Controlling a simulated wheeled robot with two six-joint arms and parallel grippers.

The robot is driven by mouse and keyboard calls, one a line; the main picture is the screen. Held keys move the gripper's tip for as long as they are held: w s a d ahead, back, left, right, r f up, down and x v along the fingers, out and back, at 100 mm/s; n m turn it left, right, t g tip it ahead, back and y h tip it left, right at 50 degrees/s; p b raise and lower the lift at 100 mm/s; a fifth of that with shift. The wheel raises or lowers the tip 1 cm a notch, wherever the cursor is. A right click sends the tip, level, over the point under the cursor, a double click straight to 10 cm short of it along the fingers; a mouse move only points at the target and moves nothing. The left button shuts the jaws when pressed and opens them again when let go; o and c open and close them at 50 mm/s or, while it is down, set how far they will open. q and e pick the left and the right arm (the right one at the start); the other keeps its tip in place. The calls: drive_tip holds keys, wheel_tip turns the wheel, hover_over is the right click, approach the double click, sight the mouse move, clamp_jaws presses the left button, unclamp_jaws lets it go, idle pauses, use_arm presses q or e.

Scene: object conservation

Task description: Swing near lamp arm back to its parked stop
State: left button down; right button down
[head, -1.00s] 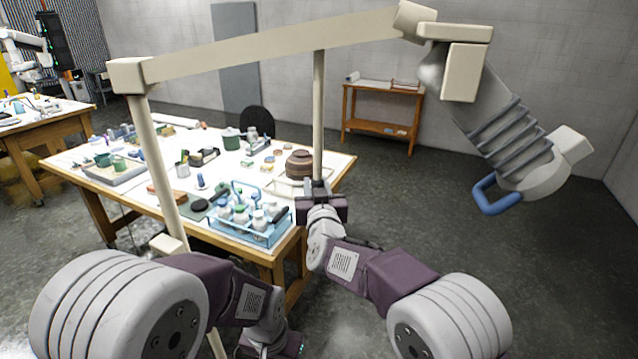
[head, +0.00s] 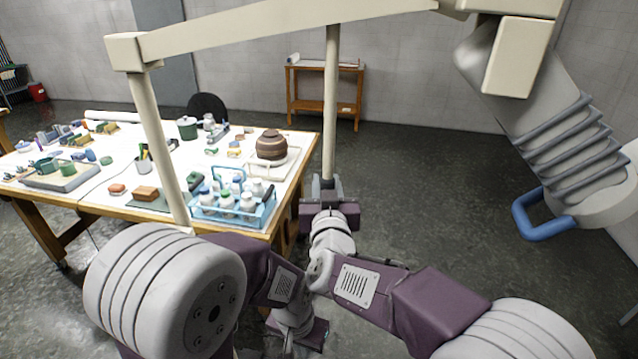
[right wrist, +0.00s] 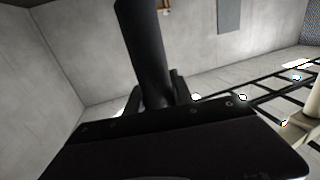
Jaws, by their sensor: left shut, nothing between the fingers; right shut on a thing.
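The near lamp's cream arm (head: 270,30) runs from a block joint on its post (head: 158,135) at the left to the top right. Its grey ribbed lamp head (head: 540,120) with a blue loop handle (head: 540,220) hangs at the right. A thin cream rod (head: 331,110) hangs down from the arm. My right gripper (head: 324,188) is shut on the rod's lower end; in the right wrist view the rod (right wrist: 145,50) stands dark between the fingers. My left gripper (head: 312,335) is shut and empty, low at the bottom centre. I cannot make out the parked stop.
A worktable (head: 215,222) at the left, behind the post, bears a blue bottle carrier (head: 235,215), a brown jar (head: 271,145) and other small items. A wooden shelf stand (head: 325,90) is by the back wall. The floor right of the table is clear.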

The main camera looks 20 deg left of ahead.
use_arm(q)
drive_tip(key=shift+d+f, duration=0.1)
use_arm(e)
drive_tip(key=shift+w+d+f, duration=0.1)
drive_tip(key=shift+d+f, duration=0.2)
drive_tip(key=shift+f, duration=0.35)
drive_tip(key=c, duration=1.2)
unclamp_jaws()
drive_tip(key=shift+d+r, duration=0.1)
drive_tip(key=shift+d, duration=0.05)
drive_tip(key=shift+o, duration=0.5)
drive_tip(key=shift+s+d+r, duration=0.25)
drive_tip(key=shift+d, duration=0.35)
drive_tip(key=shift+s+d+r, duration=0.2)
drive_tip(key=shift+s+d, duration=0.05)
drive_tip(key=shift+d, duration=0.3)
use_arm(q)
drive_tip(key=shift+s+d+r, duration=0.2)
drive_tip(key=shift+d, duration=0.25)
drive_tip(key=shift+s+d+r, duration=0.15)
drive_tip(key=shift+s+d, duration=0.05)
drive_tip(key=shift+d, duration=0.25)
use_arm(e)
drive_tip(key=shift+s+a+r, duration=0.1)
drive_tip(key=shift+a+r, duration=0.15)
drive_tip(key=shift+a, duration=0.05)
use_arm(q)
drive_tip(key=shift+a, duration=0.1)
use_arm(e)
drive_tip(key=shift+a, duration=0.1)
